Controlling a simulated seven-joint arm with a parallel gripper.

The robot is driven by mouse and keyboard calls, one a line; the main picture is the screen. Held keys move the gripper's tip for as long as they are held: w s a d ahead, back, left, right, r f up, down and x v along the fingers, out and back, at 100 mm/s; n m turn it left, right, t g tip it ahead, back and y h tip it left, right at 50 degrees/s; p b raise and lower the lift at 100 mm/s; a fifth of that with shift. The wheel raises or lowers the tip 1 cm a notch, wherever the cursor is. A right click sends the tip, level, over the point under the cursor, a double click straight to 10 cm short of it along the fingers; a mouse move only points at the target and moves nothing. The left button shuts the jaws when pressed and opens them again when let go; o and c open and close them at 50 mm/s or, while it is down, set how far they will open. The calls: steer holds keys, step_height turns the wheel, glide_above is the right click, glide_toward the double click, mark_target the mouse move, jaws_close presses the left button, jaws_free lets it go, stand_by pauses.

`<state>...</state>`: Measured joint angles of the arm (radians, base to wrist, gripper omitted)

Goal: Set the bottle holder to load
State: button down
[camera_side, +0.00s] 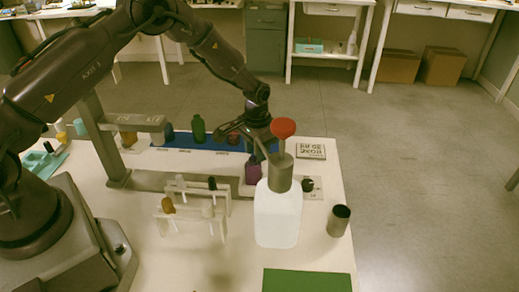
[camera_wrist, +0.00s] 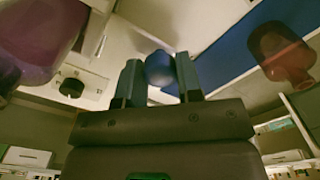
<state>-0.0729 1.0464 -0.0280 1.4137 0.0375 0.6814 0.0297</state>
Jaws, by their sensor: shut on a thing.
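In the wrist view my gripper (camera_wrist: 158,70) is shut on a small round blue knob (camera_wrist: 159,68), with one finger on each side of it. In the side view my gripper (camera_side: 250,146) is low over the table, behind a white pump bottle that partly hides it. A purple bottle (camera_side: 253,172) stands just in front of it on a pale block (camera_side: 246,189), which seems to be the bottle holder. The purple bottle (camera_wrist: 38,40) also looms at the upper left of the wrist view. I cannot tell how the knob joins the holder.
The white pump bottle (camera_side: 277,215) with a red top (camera_side: 283,128) stands close in front. White racks (camera_side: 190,208) stand left. A black knob (camera_wrist: 72,87) is nearby.

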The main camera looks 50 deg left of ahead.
steer(key=s+a, duration=0.7)
steer(key=shift+s+a, duration=0.15)
steer(key=shift+a, duration=0.05)
steer(key=c, duration=0.8)
jaws_free()
steer(key=shift+d, duration=0.1)
